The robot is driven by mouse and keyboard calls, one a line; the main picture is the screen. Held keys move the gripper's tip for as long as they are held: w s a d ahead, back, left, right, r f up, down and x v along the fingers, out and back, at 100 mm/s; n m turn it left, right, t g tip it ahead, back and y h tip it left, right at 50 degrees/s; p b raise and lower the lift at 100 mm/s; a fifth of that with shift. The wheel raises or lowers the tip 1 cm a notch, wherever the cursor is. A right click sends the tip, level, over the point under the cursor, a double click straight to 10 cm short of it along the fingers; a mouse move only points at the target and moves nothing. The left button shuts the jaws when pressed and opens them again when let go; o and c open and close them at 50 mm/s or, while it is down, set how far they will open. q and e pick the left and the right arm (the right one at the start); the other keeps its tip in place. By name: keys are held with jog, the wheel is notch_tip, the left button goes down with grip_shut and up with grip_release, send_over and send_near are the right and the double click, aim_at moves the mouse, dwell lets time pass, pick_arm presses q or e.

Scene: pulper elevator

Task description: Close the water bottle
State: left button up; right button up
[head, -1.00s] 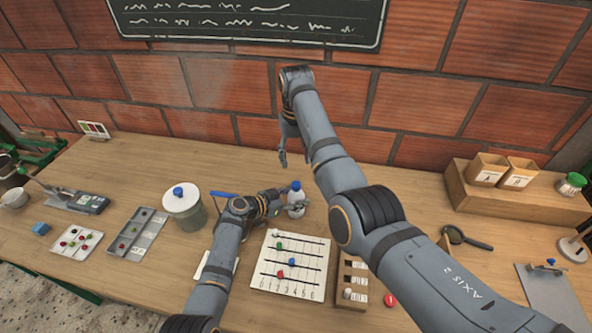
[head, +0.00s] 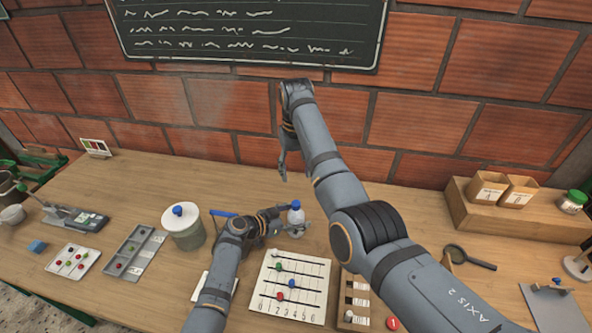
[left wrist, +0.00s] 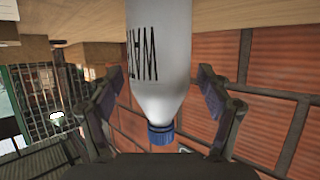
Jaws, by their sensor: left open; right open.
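The water bottle (head: 296,216) is white with a blue cap (head: 296,204) and stands on the table near the middle. In the left wrist view the bottle (left wrist: 160,55) appears upside down, with part of a dark label visible and the blue cap (left wrist: 160,134) at its neck end. I cannot tell whether the cap is tight. My left gripper (head: 296,227) is open, with its fingers on either side of the bottle. My right gripper (head: 284,168) is open and empty, pointing down above and behind the bottle.
A lidded jar (head: 183,226) stands left of the bottle, with a blue bar (head: 223,213) between. A white board with colored beads (head: 291,310) lies in front. A wooden step (head: 510,210) with boxes is at the right. The brick wall (head: 230,105) rises behind the table.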

aim_at(290, 218)
pick_arm(q)
jog(key=v, duration=0.7)
jog(key=shift+s+a+r, duration=0.1)
jog(key=shift+s+a, duration=0.05)
jog(key=shift+a, duration=0.1)
